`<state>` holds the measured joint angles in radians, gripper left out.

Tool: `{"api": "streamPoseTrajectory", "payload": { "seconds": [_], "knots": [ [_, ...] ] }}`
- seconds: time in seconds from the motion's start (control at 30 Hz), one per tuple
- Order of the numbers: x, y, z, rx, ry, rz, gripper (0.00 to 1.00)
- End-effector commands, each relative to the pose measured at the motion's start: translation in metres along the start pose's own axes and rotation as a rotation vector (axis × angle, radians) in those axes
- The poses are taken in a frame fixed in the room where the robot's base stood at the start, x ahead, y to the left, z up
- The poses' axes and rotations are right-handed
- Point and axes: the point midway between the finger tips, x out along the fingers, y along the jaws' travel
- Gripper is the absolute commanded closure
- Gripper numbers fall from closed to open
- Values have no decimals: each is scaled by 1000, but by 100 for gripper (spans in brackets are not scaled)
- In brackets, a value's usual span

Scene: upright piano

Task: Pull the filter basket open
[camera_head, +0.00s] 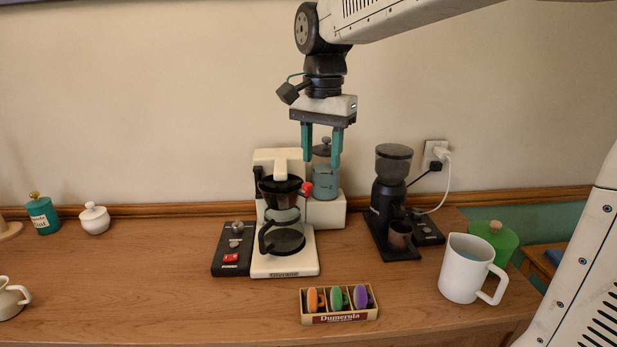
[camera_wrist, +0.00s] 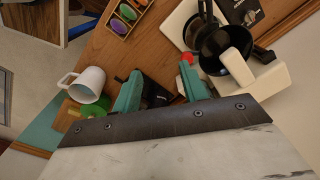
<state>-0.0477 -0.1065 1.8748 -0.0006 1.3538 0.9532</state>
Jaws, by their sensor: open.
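The coffee maker (camera_head: 268,262) is cream white and stands on the wooden counter. Its black filter basket (camera_head: 281,190) sits under the white arm of the machine, above the glass carafe (camera_head: 283,238). A red-tipped handle (camera_head: 306,188) is at the basket's right side. My gripper (camera_head: 321,164) is open and empty, pointing down, above and right of the red tip, with the clear water tank (camera_head: 323,184) showing between its fingers. Nothing touches the fingers as far as I can tell.
A black grinder (camera_head: 391,190) stands to the right, plugged into the wall. A white pitcher (camera_head: 466,269) and green container (camera_head: 497,238) are further right. A box of coloured items (camera_head: 339,318) lies in front. A black switch panel (camera_head: 231,262) adjoins the machine's left.

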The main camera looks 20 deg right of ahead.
Motion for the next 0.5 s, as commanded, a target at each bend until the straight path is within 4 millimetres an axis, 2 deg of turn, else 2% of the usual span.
{"api": "streamPoseTrajectory", "payload": {
  "seconds": [0.03, 0.1, 0.2, 0.37, 0.5],
  "knots": [
    [1, -15, -9, 49, -5, 7, 57],
    [1, -30, -18, 112, -8, 12, 57],
    [2, -42, -26, 170, -10, 15, 57],
    [13, -47, -28, 197, -12, 20, 57],
    [35, -46, -28, 196, -12, 19, 57]
  ]
}}
